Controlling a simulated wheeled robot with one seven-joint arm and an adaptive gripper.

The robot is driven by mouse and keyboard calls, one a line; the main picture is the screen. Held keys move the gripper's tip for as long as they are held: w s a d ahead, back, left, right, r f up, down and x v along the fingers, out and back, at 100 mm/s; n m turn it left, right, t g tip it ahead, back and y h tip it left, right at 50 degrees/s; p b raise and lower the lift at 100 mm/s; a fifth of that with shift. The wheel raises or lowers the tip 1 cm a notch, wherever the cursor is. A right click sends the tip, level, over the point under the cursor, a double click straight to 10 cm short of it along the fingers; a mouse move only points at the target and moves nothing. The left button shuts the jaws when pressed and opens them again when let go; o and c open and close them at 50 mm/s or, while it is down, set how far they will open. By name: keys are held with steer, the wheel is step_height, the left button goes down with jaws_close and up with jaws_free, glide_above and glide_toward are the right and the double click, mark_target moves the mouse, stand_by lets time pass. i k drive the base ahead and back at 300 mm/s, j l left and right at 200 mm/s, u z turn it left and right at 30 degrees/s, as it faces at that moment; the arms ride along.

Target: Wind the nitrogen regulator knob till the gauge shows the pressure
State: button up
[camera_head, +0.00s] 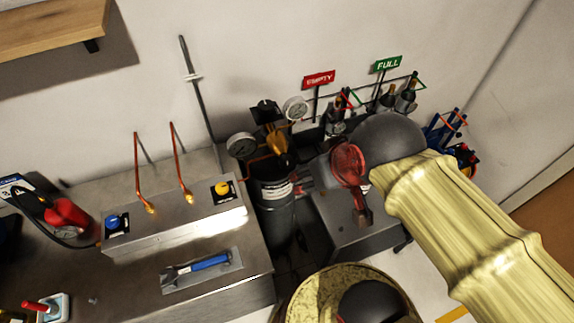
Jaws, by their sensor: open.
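The regulator (278,141) is a brass-orange body on top of a dark gas cylinder (272,215) with a pale label too small to read. One round white gauge (242,146) sits at its left and another gauge (295,108) at its upper right; I cannot read their needles. A black part (264,111) shows at the top of the regulator; I cannot tell whether it is the knob. My gripper (331,198), red and grey, is open and empty, right of the cylinder and lower in the picture than the regulator, apparently apart from it.
A steel bench (215,285) at the left carries two copper tubes, a blue-handled tool (210,262) and a red item (68,214). Behind my arm, cylinders stand by the wall under red EMPTY (319,78) and green FULL (388,64) signs. A grey box (345,228) stands beside the cylinder.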

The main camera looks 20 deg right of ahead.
mark_target(285, 161)
steer(key=k+j+u, duration=0.1)
steer(key=j, duration=0.2)
steer(key=k+j+u, duration=0.25)
steer(key=j, duration=0.35)
steer(key=k+j+u, duration=0.1)
steer(key=j, duration=0.25)
steer(key=k, duration=0.05)
